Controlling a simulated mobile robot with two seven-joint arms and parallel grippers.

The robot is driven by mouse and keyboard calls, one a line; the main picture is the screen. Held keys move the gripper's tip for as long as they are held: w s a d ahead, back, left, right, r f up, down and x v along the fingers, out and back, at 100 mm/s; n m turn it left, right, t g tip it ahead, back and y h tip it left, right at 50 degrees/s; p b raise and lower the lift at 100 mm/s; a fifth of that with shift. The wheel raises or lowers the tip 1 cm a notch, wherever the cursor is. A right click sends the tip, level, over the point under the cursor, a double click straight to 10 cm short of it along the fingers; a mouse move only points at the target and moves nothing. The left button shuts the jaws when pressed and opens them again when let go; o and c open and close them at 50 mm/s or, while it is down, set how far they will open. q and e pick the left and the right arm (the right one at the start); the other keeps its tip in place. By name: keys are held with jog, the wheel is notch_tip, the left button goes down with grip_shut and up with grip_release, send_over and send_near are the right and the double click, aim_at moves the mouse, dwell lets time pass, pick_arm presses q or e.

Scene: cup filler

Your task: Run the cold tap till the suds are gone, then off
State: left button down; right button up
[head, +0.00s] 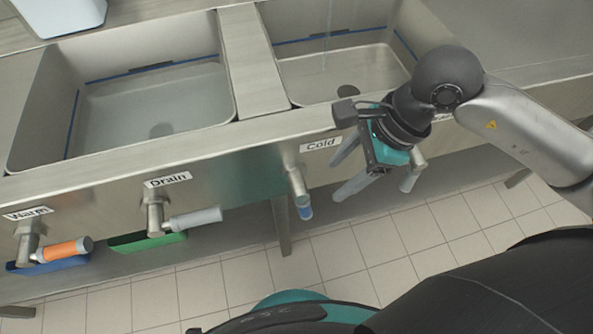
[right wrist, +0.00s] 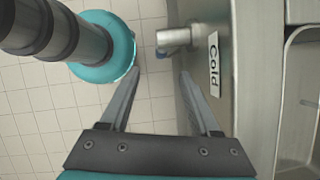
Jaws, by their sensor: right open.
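The cold tap (head: 299,180) is on the sink front beside the label "Cold" (head: 321,144). Its handle points down and ends in a blue tip (head: 305,212). It also shows in the right wrist view (right wrist: 178,37), just beyond the fingertips. A thin, faint stream of water (head: 327,35) falls into the right basin (head: 345,88). I make out no clear suds there; my arm hides part of that basin. My right gripper (head: 341,176) is open and empty to the right of the tap, apart from it; it also shows in the right wrist view (right wrist: 159,75). My left gripper is out of view.
The drain handle (head: 195,219) and the orange-tipped warm handle (head: 62,250) stick out at left. Another handle (head: 412,175) is partly behind my right gripper. The left basin (head: 190,85) is beside the right one. The tiled floor in front is clear.

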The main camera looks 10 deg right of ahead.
aim_at(304, 205)
jog(key=b+x, duration=0.4)
jog(key=x, duration=0.8)
jog(key=shift+w+f, duration=0.2)
jog(key=shift+f, duration=0.2)
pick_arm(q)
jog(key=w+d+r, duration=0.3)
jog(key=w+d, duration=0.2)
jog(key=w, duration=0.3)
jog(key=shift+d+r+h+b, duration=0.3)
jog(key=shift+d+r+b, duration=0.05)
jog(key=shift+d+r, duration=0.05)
pick_arm(e)
jog(key=shift+x, duration=1.2)
grip_shut()
